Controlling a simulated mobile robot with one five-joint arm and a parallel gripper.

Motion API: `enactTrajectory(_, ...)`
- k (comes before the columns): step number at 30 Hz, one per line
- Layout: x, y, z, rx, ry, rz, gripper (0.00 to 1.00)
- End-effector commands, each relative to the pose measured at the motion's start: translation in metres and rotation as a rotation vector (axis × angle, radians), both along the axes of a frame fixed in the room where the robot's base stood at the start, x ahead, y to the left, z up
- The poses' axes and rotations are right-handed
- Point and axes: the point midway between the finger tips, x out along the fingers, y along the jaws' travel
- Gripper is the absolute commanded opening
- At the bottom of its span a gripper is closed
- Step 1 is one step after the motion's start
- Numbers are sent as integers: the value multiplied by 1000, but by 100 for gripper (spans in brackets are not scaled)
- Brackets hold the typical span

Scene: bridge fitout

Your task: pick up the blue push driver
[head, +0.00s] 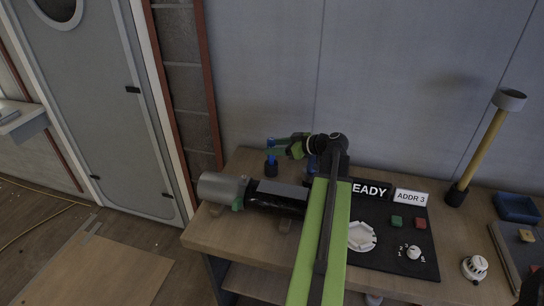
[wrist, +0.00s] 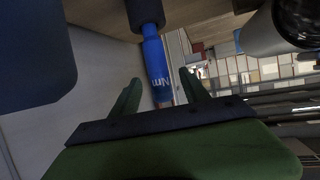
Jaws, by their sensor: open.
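The blue push driver (head: 271,159) stands upright at the back edge of the bench, its lower end black. In the wrist view the blue push driver (wrist: 156,58) shows its blue shaft with "Nm" lettering and a black collar at the top of the picture. My gripper (head: 277,148) is open at the driver's upper part. In the wrist view the two green fingers of my gripper (wrist: 160,88) are apart, with the driver's end showing between them. I cannot tell whether either finger touches it.
A grey cylinder (head: 222,187) with a black body lies on the bench (head: 210,232) close in front of the driver; it also shows in the wrist view (wrist: 301,20). Another blue object (head: 311,164) stands to the right, partly behind my arm. A black panel (head: 395,255) lies further right.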

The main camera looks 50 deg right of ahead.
Motion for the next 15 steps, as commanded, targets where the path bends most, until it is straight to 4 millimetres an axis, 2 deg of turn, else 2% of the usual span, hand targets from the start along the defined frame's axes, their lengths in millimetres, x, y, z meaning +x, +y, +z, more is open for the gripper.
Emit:
enactTrajectory(1,10,1,-7,0,0,2,54)
enactTrajectory(4,22,4,-12,-1,0,1,54)
enactTrajectory(10,23,5,-10,0,0,-1,54)
enactTrajectory(15,22,4,-10,0,0,-1,33)
